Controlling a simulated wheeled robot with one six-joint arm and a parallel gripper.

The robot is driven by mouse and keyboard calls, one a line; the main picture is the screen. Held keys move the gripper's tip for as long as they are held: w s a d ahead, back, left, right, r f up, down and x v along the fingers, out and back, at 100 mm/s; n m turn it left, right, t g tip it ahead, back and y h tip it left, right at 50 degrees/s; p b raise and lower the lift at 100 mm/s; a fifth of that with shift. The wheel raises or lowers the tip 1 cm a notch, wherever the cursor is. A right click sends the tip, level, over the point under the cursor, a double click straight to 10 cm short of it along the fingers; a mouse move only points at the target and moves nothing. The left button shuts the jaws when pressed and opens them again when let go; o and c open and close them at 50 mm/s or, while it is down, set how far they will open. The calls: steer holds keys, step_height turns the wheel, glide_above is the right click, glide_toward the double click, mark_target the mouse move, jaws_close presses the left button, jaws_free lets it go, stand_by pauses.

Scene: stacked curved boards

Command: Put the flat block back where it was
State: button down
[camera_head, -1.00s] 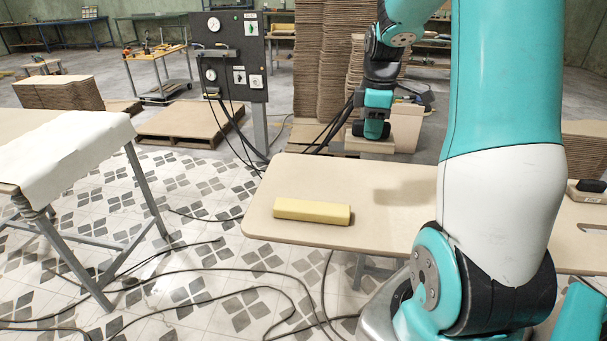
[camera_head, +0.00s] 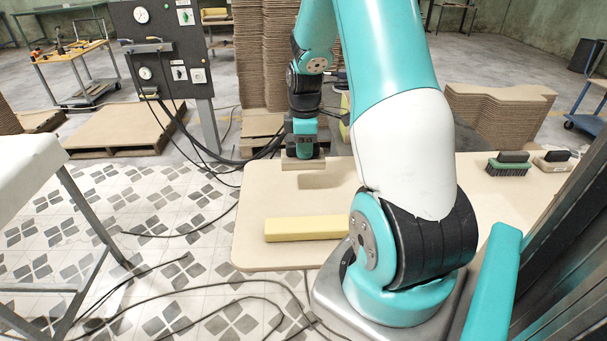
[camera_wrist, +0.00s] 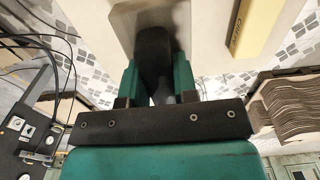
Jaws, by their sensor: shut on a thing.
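The flat block (camera_head: 303,164) is a pale slab hanging level under my gripper (camera_head: 304,150) in the head view, above the far edge of the table. In the wrist view, my gripper (camera_wrist: 160,88) has its green fingers closed on either side of a black upright handle (camera_wrist: 155,50). The pale brown slab (camera_wrist: 125,12) lies beyond the handle. A shadow falls on the table (camera_head: 250,205) beneath, so the block appears raised. Its underside is hidden.
A yellow bar (camera_head: 305,228) lies near the front left of the table; it also shows in the wrist view (camera_wrist: 257,22). A green brush (camera_head: 508,166) and another black-handled block (camera_head: 553,162) stand at the right. Stacked curved boards (camera_head: 265,55) rise behind.

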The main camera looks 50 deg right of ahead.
step_height(320, 180, down, 10)
steer(key=shift+r+p, duration=0.25)
steer(key=shift+p, duration=0.25)
steer(key=shift+f, duration=0.2)
steer(key=c, duration=0.9)
jaws_free()
steer(key=shift+r, duration=0.15)
